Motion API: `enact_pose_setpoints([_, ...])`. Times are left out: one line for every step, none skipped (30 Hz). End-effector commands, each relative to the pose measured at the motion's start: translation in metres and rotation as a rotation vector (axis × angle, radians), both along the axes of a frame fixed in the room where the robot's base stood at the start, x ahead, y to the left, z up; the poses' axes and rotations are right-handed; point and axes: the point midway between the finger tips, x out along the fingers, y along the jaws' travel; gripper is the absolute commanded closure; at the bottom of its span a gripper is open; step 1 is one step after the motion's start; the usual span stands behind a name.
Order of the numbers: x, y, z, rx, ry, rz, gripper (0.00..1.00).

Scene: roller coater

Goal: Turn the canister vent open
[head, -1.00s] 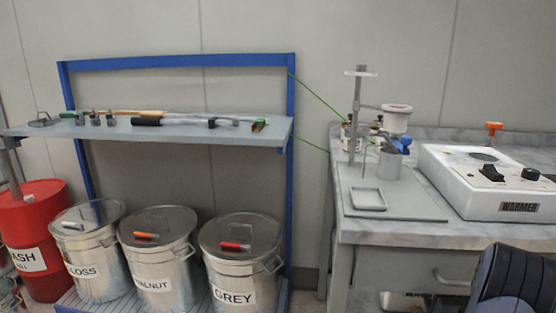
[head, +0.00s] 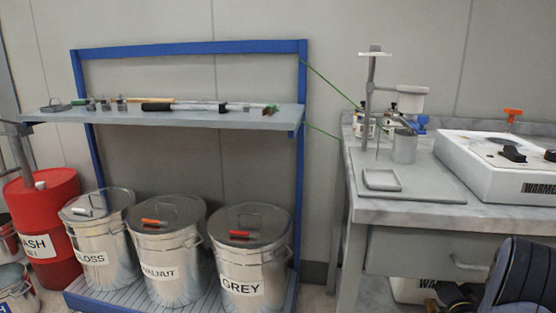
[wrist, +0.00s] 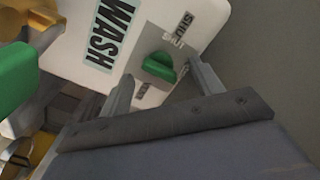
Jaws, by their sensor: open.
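The white canister (wrist: 74,48) bears a WASH label and fills the upper part of the wrist view. Its green vent knob (wrist: 158,67) sits on a grey plate marked SHUT along the top; a second small label below the knob is partly hidden. My gripper (wrist: 160,69) is open, with one finger to the left of the knob and one to the right; I cannot tell whether either touches it. In the head view, part of a white canister (head: 408,291) with a label starting WA shows under the bench. The gripper itself is not clear there.
In the wrist view a green part (wrist: 14,72) and yellow parts lie close at the left. The bench (head: 400,212) stands above the canister, with a warmer (head: 500,180) on top. A blue rack (head: 190,47) with several lidded bins stands left.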

Motion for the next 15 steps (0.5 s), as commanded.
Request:
enact_pose_setpoints([0.0000,0.0001,-0.0023,-0.042,0.009,0.000,0.38])
enact_pose_setpoints([0.0000,0.0001,-0.0023,-0.068,0.015,0.000,0.38])
enact_pose_setpoints([0.0000,0.0001,-0.0025,-0.103,0.023,0.000,0.38])
enact_pose_setpoints([-0.0001,0.0002,-0.0026,-0.129,0.029,0.000,0.38])
enact_pose_setpoints([0.0000,0.0002,-0.0026,-0.155,0.036,0.000,0.38])
enact_pose_setpoints([0.0000,0.0003,-0.0023,-0.190,0.044,-0.001,0.38])
enact_pose_setpoints([0.0000,0.0003,-0.0022,-0.217,0.050,-0.001,0.38])
enact_pose_setpoints([0.0000,0.0003,-0.0023,-0.244,0.056,-0.001,0.38])
enact_pose_setpoints([0.0000,0.0003,-0.0026,-0.279,0.066,-0.001,0.38])
enact_pose_setpoints([0.0000,0.0004,-0.0028,-0.305,0.073,-0.001,0.38])
enact_pose_setpoints([0.0000,0.0004,-0.0028,-0.332,0.079,-0.001,0.38])
enact_pose_setpoints([0.0000,0.0005,-0.0026,-0.368,0.087,0.000,0.38])
enact_pose_setpoints([0.0000,0.0006,-0.0024,-0.395,0.094,0.000,0.38])
enact_pose_setpoints([0.0001,0.0006,-0.0024,-0.422,0.099,0.001,0.38])
enact_pose_setpoints([0.0001,0.0007,-0.0028,-0.458,0.109,0.000,0.38])
